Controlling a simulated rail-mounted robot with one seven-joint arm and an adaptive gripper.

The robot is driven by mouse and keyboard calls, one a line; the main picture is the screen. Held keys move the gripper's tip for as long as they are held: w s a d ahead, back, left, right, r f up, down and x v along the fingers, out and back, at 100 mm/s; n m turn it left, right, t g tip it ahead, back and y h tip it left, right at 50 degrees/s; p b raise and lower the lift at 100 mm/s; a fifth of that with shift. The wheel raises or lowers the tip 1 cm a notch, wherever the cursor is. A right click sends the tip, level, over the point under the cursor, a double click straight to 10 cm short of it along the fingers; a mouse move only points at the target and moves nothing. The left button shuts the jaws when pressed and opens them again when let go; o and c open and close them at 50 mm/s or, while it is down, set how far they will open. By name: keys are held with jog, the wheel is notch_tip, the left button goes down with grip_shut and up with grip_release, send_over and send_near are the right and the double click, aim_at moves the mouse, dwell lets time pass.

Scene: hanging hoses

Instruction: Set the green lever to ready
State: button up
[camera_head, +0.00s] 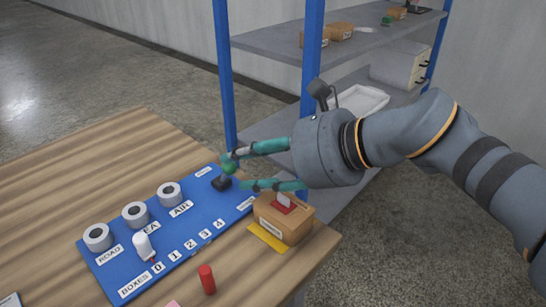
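The green lever (229,168) has a round green knob on a black base (221,183), at the right end of the blue panel (190,205) on the wooden table. My gripper (237,172) comes in from the right with its two teal fingers spread apart. The upper fingertip is right at the knob and partly overlaps it in the picture. The lower fingertip is over the panel, just right of the black base. I cannot tell whether either finger touches the lever. Small white labels lie on both sides of the lever, one above left (203,172) and one below right (246,203); their text is too small to read.
The panel also carries several grey rings (134,213) and a white lever (143,245) by a numbered scale. A cardboard box (283,219) with a red-and-white top stands just below my gripper. A red cylinder (207,280) stands near the front. A blue-post shelf (270,40) is behind.

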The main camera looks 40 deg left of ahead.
aim_at(235, 168)
jog(key=v, duration=0.6)
jog(key=shift+d+r, duration=0.2)
jog(key=shift+d, duration=0.15)
jog(key=shift+a+f, duration=0.1)
jog(key=x, duration=1.2)
jog(key=shift+r+p, duration=0.2)
jog(key=shift+p, duration=0.2)
jog(key=shift+f+b, duration=0.2)
jog(key=shift+b, duration=0.2)
